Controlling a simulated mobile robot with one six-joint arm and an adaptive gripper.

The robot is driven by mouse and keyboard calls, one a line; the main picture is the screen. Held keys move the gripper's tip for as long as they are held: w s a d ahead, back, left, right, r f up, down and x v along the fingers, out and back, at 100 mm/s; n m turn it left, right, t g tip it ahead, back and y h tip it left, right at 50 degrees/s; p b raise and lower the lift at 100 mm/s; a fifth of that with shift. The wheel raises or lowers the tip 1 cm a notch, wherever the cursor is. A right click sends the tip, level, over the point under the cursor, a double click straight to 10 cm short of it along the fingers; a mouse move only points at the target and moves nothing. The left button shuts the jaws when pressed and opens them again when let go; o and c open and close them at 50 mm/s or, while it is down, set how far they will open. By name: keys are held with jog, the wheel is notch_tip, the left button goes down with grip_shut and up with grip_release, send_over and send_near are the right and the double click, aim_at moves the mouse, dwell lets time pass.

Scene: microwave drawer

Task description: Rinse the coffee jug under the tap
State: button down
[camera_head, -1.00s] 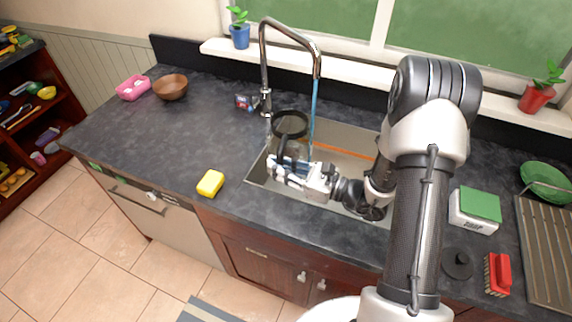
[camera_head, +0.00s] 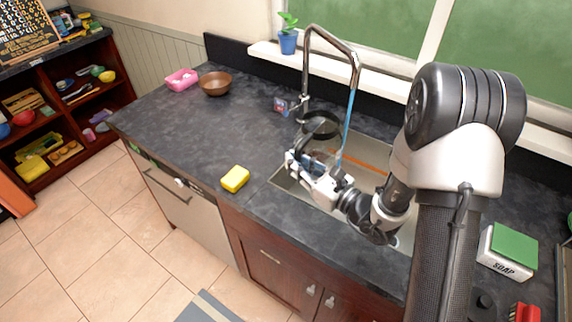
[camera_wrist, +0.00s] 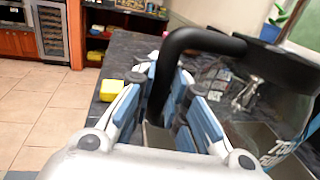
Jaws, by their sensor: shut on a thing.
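The coffee jug has a black rim (camera_head: 320,124) and a clear body, mostly hidden behind my gripper in the head view. My gripper (camera_head: 308,168) is over the left part of the sink (camera_head: 284,184), shut on the jug's black handle. In the wrist view the handle (camera_wrist: 196,42) rises between the blue-padded fingers (camera_wrist: 172,100), and the jug's body with white lettering (camera_wrist: 284,150) is at the right. The tall metal tap (camera_head: 305,72) stands behind the sink. A blue stream of water (camera_head: 348,122) falls from its spout, just right of the jug's rim.
A yellow sponge (camera_head: 235,179) lies on the counter left of the sink. A brown bowl (camera_head: 215,84) and a pink container (camera_head: 181,79) stand at the back left. A soap box (camera_head: 508,250) stands at the right. The left counter is mostly clear.

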aim_at(330, 158)
jog(key=shift+w+d+f+b, duration=0.25)
jog(key=shift+w+d, duration=0.5)
jog(key=shift+d, duration=0.65)
jog(key=shift+w+d+f+b, duration=0.15)
jog(key=shift+w+d+f, duration=0.2)
jog(key=shift+w+d, duration=0.75)
jog(key=shift+w+d+f+b, duration=0.2)
jog(key=shift+w+d+f, duration=0.15)
jog(key=shift+d, duration=1.4)
jog(key=shift+s, duration=0.1)
jog(key=shift+s+d, duration=0.25)
jog(key=shift+s, duration=0.15)
jog(key=shift+w+a, duration=0.1)
jog(key=shift+w, duration=0.1)
jog(key=shift+w+a, duration=0.2)
jog(key=shift+w, duration=0.15)
jog(key=shift+a, duration=0.1)
jog(key=shift+s+a, duration=0.65)
jog(key=shift+a, duration=0.5)
jog(key=shift+s+a, duration=0.6)
jog(key=shift+a, duration=0.55)
jog(key=shift+s+a, duration=0.65)
jog(key=shift+a, duration=0.5)
